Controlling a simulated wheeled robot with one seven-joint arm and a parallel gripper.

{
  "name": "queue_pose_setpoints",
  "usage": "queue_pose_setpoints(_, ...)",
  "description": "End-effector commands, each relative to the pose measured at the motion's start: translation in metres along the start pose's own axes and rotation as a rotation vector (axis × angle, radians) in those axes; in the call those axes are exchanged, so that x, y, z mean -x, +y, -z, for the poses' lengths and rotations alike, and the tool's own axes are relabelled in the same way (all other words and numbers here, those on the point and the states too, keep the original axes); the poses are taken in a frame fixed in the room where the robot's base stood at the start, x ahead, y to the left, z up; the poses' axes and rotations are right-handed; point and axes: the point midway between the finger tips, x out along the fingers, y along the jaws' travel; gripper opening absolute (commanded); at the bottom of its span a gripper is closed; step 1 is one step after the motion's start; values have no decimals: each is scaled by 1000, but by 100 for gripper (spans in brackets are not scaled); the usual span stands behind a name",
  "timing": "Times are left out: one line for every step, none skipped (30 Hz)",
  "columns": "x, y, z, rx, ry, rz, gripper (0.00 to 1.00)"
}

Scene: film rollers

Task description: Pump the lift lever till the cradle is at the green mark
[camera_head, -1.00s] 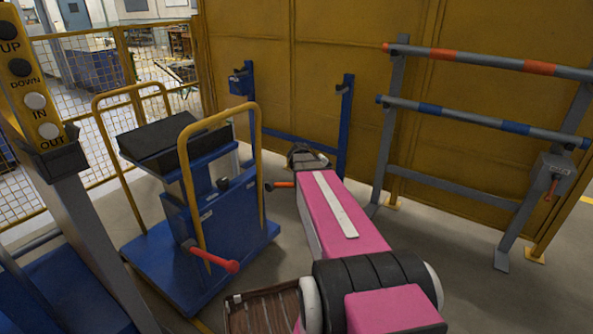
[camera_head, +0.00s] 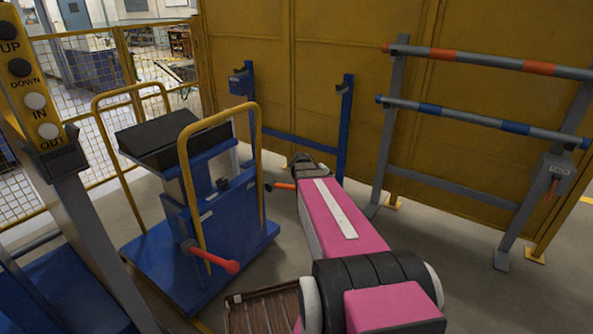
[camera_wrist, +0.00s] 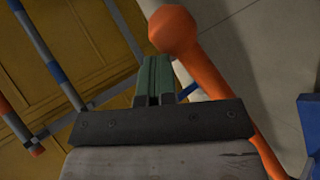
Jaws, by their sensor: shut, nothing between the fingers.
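The blue lift cart (camera_head: 205,235) stands left of my arm, with a black cradle top (camera_head: 165,138) on its column. An orange lever (camera_head: 284,186) sticks out from the cart's right side and runs behind my pink arm. In the wrist view an orange lever (camera_wrist: 215,75) with a round knob passes right of my gripper (camera_wrist: 155,62). The greenish fingers are shut and empty. I cannot tell whether they touch the lever. My gripper is mostly hidden by my arm in the head view. A red-handled lever (camera_head: 215,258) is on the cart's near side. I make out no green mark.
A grey rack (camera_head: 395,130) with red-banded and blue-banded rollers stands on the right. A blue stand (camera_head: 345,125) is behind the cart. A post of buttons (camera_head: 35,90) is at the left edge. Yellow panels close the back. Floor is free between my arm and the rack.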

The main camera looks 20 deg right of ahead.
Motion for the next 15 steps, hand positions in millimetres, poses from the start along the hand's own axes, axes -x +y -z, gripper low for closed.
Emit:
queue_pose_setpoints(9, 6, 4, -1, 3, 0, 0)
queue_pose_setpoints(13, 8, 5, -1, 2, 0, 0)
queue_pose_setpoints(18, 12, 6, -1, 3, 0, 0)
queue_pose_setpoints(23, 15, 8, -1, 3, -1, 0)
queue_pose_setpoints(27, 17, 9, -1, 3, -1, 0)
queue_pose_setpoints(33, 21, 10, -1, 2, -1, 0)
queue_pose_setpoints(37, 23, 12, -1, 2, -1, 0)
queue_pose_setpoints(42, 26, 13, -1, 3, -1, 0)
queue_pose_setpoints(47, 30, 14, 0, 2, -2, 0)
queue_pose_setpoints(51, 33, 15, 0, 1, -2, 0)
queue_pose_setpoints(55, 35, 16, 0, 1, -2, 0)
queue_pose_setpoints(61, 39, 18, -1, 1, -2, 0)
queue_pose_setpoints(65, 42, 19, -1, 1, -2, 0)
queue_pose_setpoints(69, 44, 20, -1, 1, -2, 0)
queue_pose_setpoints(75, 48, 22, 0, 0, -3, 0)
